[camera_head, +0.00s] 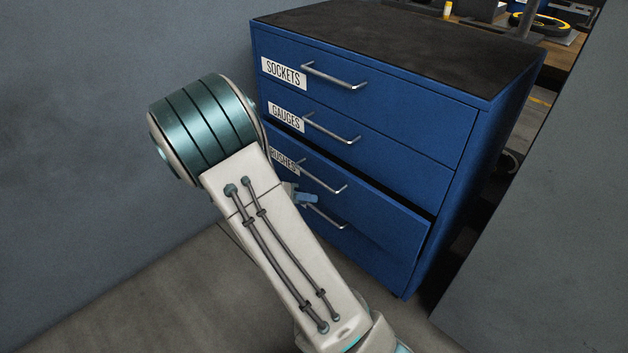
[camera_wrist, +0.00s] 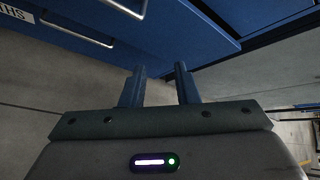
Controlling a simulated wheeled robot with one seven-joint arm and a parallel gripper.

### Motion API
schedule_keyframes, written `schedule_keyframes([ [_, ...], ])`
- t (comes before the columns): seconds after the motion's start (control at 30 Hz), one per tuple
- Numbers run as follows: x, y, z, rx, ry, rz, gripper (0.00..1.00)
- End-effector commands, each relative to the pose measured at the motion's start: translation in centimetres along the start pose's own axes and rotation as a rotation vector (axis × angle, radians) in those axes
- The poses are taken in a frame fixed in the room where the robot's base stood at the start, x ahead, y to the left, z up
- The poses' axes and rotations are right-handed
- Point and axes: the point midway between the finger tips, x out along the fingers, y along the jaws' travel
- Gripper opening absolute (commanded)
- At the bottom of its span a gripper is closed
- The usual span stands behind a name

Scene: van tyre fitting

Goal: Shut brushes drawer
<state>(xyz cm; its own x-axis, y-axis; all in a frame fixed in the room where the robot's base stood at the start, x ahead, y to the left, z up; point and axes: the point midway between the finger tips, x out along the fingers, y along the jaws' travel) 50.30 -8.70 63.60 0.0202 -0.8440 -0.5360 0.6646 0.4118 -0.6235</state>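The blue cabinet has a drawer labelled "…RUSHES" (camera_head: 385,208), third from the top in the head view. It stands out a little, with a dark gap above its front. Its bar handle (camera_head: 322,178) is in view, and my arm covers part of its label. My gripper (camera_head: 306,198) is near the drawer front, just below that handle in the picture; contact cannot be told. In the wrist view my gripper (camera_wrist: 159,70) has its two blue fingers apart with nothing between them. Blue drawer fronts (camera_wrist: 190,40) fill the top of that view.
Drawers labelled "SOCKETS" (camera_head: 400,98) and "GAUGES" (camera_head: 390,150) above look flush. A lower drawer (camera_head: 375,262) has a handle (camera_wrist: 75,32) and a label ending "THS" (camera_wrist: 14,12). A grey wall (camera_head: 120,60) is at left, a grey panel (camera_head: 550,230) at right. Floor (camera_head: 130,300) is clear at left.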

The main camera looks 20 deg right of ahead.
Motion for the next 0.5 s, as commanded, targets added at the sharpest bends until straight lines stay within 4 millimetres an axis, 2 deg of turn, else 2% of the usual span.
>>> schedule_keyframes([
  [0.03,0.5,1.8,0.1,-0.131,-0.068,-0.026,0.28],
  [0.2,0.8,6.4,1.5,-0.527,-0.269,-0.124,0.28],
  [0.33,0.8,8.8,2.1,-0.726,-0.368,-0.191,0.28],
  [0.5,0.7,10.2,2.5,-0.839,-0.425,-0.237,0.28],
])
